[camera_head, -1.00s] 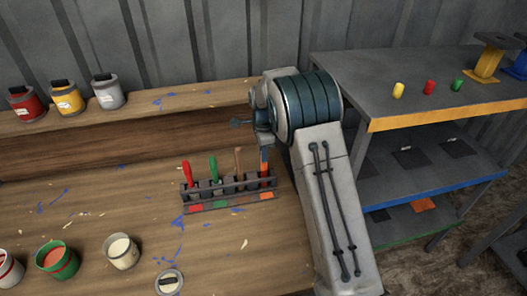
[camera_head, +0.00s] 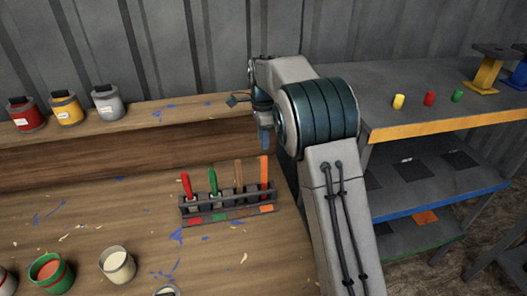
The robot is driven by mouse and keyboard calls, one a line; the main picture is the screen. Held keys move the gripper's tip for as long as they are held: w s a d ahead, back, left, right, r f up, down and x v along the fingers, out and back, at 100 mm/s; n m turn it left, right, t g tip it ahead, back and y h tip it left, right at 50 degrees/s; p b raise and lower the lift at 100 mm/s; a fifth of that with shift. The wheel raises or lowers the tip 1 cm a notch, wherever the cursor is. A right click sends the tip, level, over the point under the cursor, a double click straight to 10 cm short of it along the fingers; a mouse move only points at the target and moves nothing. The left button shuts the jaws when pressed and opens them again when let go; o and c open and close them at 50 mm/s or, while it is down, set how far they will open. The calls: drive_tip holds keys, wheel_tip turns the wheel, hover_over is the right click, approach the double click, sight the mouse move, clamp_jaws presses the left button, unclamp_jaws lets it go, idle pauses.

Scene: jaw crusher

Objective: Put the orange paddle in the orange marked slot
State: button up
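The orange paddle (camera_head: 264,175) stands upright at the right end of a dark rack (camera_head: 225,211) on the wooden bench. The orange mark (camera_head: 266,209) is on the rack's front right below it, so the paddle stands in the orange marked slot.
Red (camera_head: 186,186), green (camera_head: 212,182) and brown (camera_head: 238,176) paddles stand in the same rack. Paint cans line the back ledge (camera_head: 160,113), and more cans stand at the front left. A shelf unit (camera_head: 440,117) is at right.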

drive_tip(key=shift+r, duration=0.6)
drive_tip(key=shift+s+d+r, duration=0.2)
drive_tip(key=shift+r, duration=0.1)
drive_tip(key=s+d+r+n+t, duration=0.1)
drive_tip(key=s+d+r+n, duration=0.3)
drive_tip(key=s, duration=0.4)
drive_tip(key=s+d+r+n+t, duration=0.1)
drive_tip(key=s+d+r+n, duration=0.3)
drive_tip(key=s, duration=0.4)
drive_tip(key=s+d+f+n, duration=0.1)
drive_tip(key=s+n, duration=0.1)
drive_tip(key=s, duration=0.4)
drive_tip(key=s+d+f+n+t, duration=0.1)
drive_tip(key=s+d+f+n, duration=0.1)
drive_tip(key=s, duration=0.4)
drive_tip(key=s+d+f+n, duration=0.1)
drive_tip(key=s+f+n, duration=0.1)
drive_tip(key=s, duration=0.4)
drive_tip(key=shift+s+d+f+n+t, duration=0.2)
drive_tip(key=shift+d+n+t, duration=0.15)
drive_tip(key=shift+n, duration=0.55)
